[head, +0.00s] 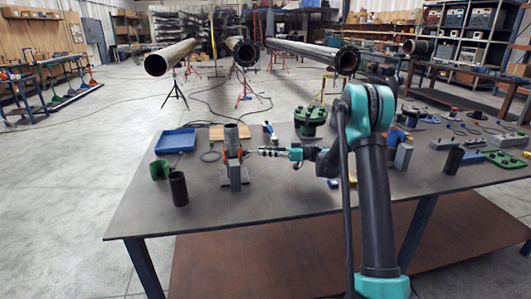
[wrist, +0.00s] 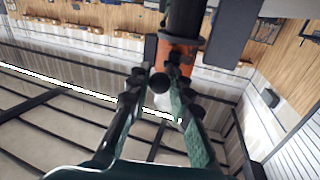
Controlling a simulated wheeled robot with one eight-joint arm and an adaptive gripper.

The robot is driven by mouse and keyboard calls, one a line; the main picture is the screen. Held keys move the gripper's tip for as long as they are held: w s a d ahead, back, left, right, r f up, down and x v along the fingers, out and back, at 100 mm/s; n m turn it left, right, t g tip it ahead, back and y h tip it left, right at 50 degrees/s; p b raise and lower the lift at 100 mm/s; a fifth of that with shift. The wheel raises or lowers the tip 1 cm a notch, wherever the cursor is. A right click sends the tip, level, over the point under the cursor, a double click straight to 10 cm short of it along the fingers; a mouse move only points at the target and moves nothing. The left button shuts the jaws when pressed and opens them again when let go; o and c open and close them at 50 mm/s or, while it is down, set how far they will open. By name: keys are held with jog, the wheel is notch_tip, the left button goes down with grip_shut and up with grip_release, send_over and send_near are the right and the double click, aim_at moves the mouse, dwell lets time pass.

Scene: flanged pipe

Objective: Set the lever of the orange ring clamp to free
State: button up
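The orange ring clamp (head: 232,154) sits around an upright grey pipe (head: 231,135) on the table, and only part of the clamp shows. In the wrist view the orange clamp (wrist: 178,50) is just beyond my fingertips. A round dark knob (wrist: 160,83), apparently the end of the clamp's lever, lies between my fingers. My gripper (wrist: 160,72) has its two fingers apart, with a small gap visible on each side of the knob. In the head view my gripper (head: 253,152) reaches in level from the right, close to the clamp. The lever is too small to make out there.
A grey block (head: 235,177) stands in front of the pipe. A dark cylinder (head: 178,188), a green part (head: 159,169) and a blue tray (head: 176,140) are to the left. The table's front left is clear.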

grip_shut()
jog(key=shift+r, duration=0.15)
jog(key=shift+r+h, duration=0.35)
jog(key=shift+h, duration=0.15)
jog(key=h, duration=0.1)
jog(key=r+h, duration=0.1)
jog(key=r+n+h, duration=0.1)
jog(key=shift+s+a+r+t+h, duration=0.1)
jog(key=shift+a+r+t+h, duration=0.2)
jog(key=shift+h, duration=0.1)
jog(key=r+h, duration=0.1)
jog(key=a+h, duration=0.1)
jog(key=h, duration=0.1)
jog(key=shift+s+r+n, duration=0.15)
jog(key=shift+r+n, duration=0.15)
jog(key=shift+r, duration=0.1)
jog(key=shift+s+a+r+t+h, duration=0.1)
jog(key=shift+a+r+t+h, duration=0.15)
jog(key=shift+h, duration=0.35)
jog(key=shift+a+r+t+h, duration=0.15)
jog(key=shift+a+r+h, duration=0.05)
jog(key=shift+h, duration=0.4)
